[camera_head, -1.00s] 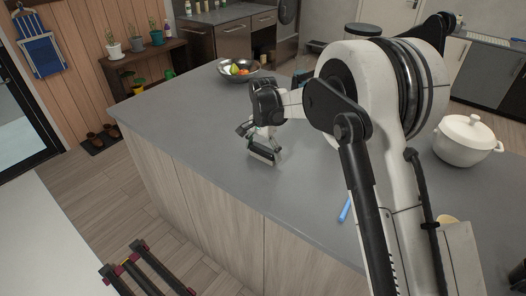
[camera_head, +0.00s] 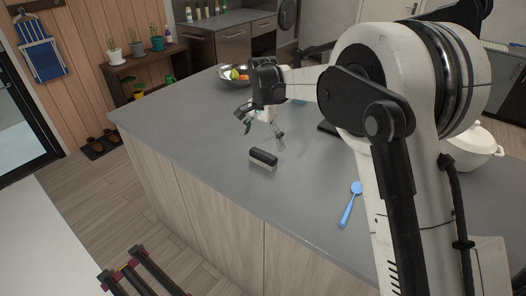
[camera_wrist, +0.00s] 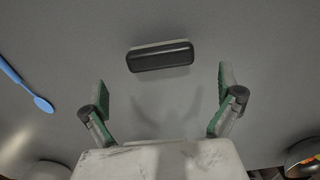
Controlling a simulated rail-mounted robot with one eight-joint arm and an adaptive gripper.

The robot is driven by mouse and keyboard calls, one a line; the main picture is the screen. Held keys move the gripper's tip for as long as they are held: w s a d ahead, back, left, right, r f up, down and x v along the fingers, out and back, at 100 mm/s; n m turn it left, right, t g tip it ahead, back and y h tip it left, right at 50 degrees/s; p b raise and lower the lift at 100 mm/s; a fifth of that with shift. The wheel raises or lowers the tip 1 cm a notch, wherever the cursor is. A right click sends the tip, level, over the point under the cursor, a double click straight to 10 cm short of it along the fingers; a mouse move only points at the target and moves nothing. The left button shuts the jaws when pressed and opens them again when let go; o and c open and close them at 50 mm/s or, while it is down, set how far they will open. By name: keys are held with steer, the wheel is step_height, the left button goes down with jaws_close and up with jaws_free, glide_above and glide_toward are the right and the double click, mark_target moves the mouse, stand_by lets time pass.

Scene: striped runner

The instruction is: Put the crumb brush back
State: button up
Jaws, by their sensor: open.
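The crumb brush (camera_head: 263,158), a short black block with a pale bristle strip along its side, lies on the grey counter (camera_head: 190,125) near its front edge. It also shows in the wrist view (camera_wrist: 160,57), ahead of the fingertips and roughly centred between them. My gripper (camera_head: 262,127) is open and empty, raised above the counter just behind the brush. In the wrist view my gripper (camera_wrist: 161,88) has its green-padded fingers spread wide, with only bare counter between them. The brush is apart from both fingers.
A blue long-handled utensil (camera_head: 350,204) lies right of the brush. A fruit bowl (camera_head: 234,77) stands at the back, and a white lidded pot (camera_head: 474,150) at the right, partly behind my arm. The counter left of the brush is clear.

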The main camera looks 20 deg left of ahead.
mark_target(264, 153)
steer(key=shift+r, duration=2.2)
steer(key=shift+d, duration=0.1)
steer(key=s+d+r+n+t, duration=0.1)
steer(key=s+d+r, duration=0.35)
steer(key=d, duration=0.45)
steer(key=s+d+r+t+y, duration=0.1)
steer(key=s+d+r, duration=0.2)
steer(key=d+r, duration=0.35)
steer(key=s+d+r+n+t, duration=0.1)
steer(key=s+d+r, duration=0.25)
steer(key=d, duration=0.65)
steer(key=s+d+f+n+t, duration=0.1)
steer(key=s+d+f+t, duration=0.1)
steer(key=s+d, duration=0.6)
steer(key=s+d+f+t+h, duration=0.1)
steer(key=s+d+f+t, duration=0.1)
steer(key=s+d+f, duration=0.3)
steer(key=s+d, duration=0.4)
steer(key=s, duration=0.4)
steer(key=shift+s+f+n, duration=0.15)
steer(key=shift+s+n, duration=0.2)
steer(key=shift+n, duration=0.05)
steer(key=shift+f, duration=0.1)
